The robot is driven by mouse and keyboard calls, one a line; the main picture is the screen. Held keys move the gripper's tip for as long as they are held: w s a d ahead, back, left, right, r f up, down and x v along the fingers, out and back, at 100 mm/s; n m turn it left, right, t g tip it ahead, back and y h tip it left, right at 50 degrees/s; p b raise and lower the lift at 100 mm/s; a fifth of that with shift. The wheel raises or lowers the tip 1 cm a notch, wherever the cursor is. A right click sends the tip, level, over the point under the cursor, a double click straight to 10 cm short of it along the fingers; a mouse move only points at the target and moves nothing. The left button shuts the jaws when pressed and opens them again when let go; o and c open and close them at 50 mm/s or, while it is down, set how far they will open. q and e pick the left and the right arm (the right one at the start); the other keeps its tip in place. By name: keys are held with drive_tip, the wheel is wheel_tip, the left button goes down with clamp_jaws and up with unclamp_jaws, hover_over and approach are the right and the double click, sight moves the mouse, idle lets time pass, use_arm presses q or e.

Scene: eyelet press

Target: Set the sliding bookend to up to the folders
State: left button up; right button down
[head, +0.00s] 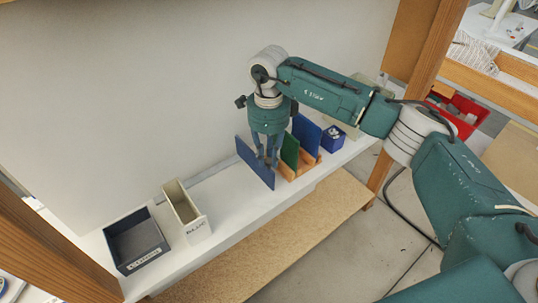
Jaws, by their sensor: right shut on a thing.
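My right gripper (267,163) points down over the white shelf, with its fingers at the top of a tilted blue panel (252,166). It appears shut on this panel. To the right, a green panel (290,151) and another blue panel (306,135) stand upright in an orange-brown wooden rack (307,161). A gap shows between the held panel and the green one. I cannot tell for sure which of these is the bookend and which are folders. The fingertips partly hide the held panel. My left gripper is not in view.
A dark open tray (137,243) and a narrow cream bin (187,211), both labelled, stand at the left of the shelf (228,200). A small blue box (333,138) stands right of the rack. Wooden posts flank the shelf. Bare shelf lies between the cream bin and the held panel.

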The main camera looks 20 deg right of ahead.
drive_tip(key=s+a+b, duration=0.3)
drive_tip(key=a, duration=0.6)
drive_tip(key=shift+s+a+b, duration=0.25)
drive_tip(key=shift+a+b, duration=0.05)
drive_tip(key=c, duration=1.5)
unclamp_jaws()
drive_tip(key=shift+a, duration=0.1)
drive_tip(key=shift+c, duration=0.2)
wheel_tip(320, 180, up, 12)
